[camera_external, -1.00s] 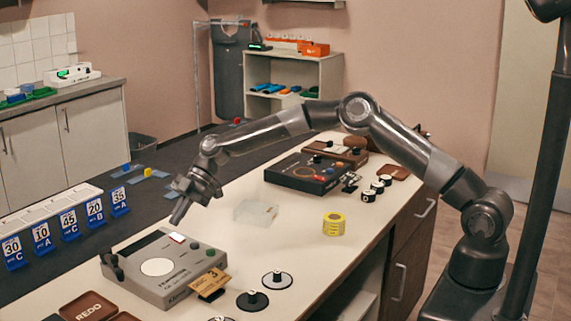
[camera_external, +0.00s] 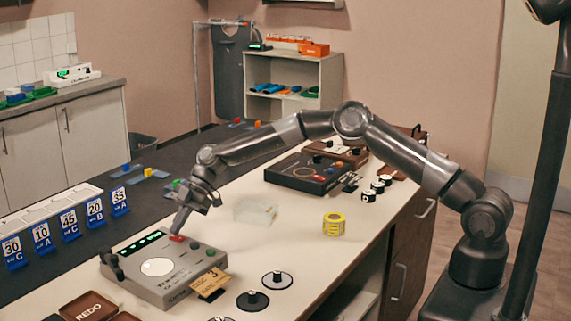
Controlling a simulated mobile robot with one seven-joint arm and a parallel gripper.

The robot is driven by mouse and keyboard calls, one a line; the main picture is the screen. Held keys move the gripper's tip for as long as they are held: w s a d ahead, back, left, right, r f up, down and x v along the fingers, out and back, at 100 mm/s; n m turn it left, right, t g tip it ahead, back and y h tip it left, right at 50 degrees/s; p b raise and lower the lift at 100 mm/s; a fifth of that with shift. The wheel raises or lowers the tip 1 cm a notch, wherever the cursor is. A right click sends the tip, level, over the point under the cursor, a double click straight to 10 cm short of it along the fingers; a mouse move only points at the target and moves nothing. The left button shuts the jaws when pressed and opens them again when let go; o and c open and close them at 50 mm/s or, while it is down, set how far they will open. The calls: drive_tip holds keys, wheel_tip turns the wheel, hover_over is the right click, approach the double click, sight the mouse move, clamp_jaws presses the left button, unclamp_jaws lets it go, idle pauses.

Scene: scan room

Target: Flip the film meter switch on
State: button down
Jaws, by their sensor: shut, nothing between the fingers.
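The film meter (camera_external: 172,290) is a grey box on the near left part of the white counter. It has a round white disc (camera_external: 157,267), dark knobs, and a dark display (camera_external: 140,244) with lit green marks. A red rocker switch (camera_external: 178,238) sits at its back edge and looks lit red. My gripper (camera_external: 176,232) is shut and empty, pointing down with its fingertips at the switch. The fingertips look to be touching it or just above it; I cannot tell which, and they hide part of it.
A yellow tape roll (camera_external: 334,224) and a clear block (camera_external: 255,212) stand to the right. Blue number stands (camera_external: 69,225) line the left side. A dark console (camera_external: 316,174) sits farther back.

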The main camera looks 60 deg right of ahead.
drive_tip(key=shift+s+f, duration=0.1)
drive_tip(key=shift+s, duration=0.75)
drive_tip(key=shift+r, duration=0.25)
drive_tip(key=shift+r, duration=0.3)
drive_tip(key=r, duration=0.3)
drive_tip(key=shift+s, duration=0.2)
drive_tip(key=v, duration=1)
drive_tip(key=shift+s, duration=0.25)
drive_tip(key=shift+r, duration=0.1)
